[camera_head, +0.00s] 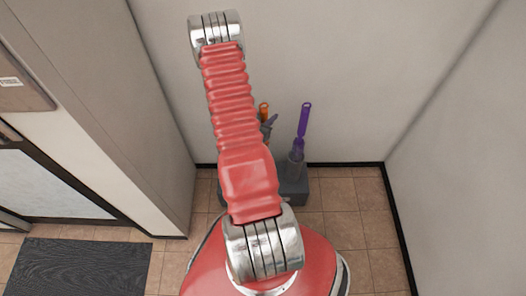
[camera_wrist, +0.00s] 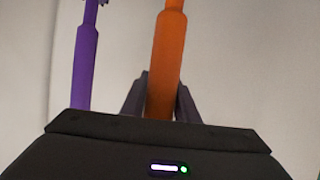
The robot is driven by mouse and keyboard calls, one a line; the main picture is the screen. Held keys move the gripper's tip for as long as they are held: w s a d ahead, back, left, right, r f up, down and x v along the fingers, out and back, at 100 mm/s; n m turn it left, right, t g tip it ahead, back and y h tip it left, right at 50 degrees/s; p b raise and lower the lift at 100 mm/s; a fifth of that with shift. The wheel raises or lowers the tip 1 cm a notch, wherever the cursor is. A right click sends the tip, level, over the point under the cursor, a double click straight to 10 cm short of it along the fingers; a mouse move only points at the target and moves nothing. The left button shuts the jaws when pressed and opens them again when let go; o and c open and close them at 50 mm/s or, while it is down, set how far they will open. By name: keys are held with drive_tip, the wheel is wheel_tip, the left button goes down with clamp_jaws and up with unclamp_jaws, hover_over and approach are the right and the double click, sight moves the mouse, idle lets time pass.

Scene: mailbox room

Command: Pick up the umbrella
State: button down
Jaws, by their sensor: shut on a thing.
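An orange umbrella (camera_wrist: 168,45) stands upright between the two dark fingers of my gripper (camera_wrist: 162,95) in the wrist view. My gripper is shut on its shaft. A purple umbrella (camera_wrist: 87,65) stands to the left in the wrist view, apart from the fingers. In the head view the purple umbrella (camera_head: 303,122) leans slightly in a dark grey stand (camera_head: 295,188). Whether the orange umbrella's lower end is in the stand is hidden.
The stand is on tiled floor against the back wall (camera_head: 350,90). A side wall (camera_head: 460,150) is on the right and a wall corner (camera_head: 150,140) on the left. A dark mat (camera_head: 80,265) lies at lower left. Floor right of the stand is clear.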

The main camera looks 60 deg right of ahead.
drive_tip(key=shift+r, duration=0.1)
wheel_tip(320, 180, up, 28)
idle(1.4)
drive_tip(key=shift+w, duration=0.1)
idle(0.5)
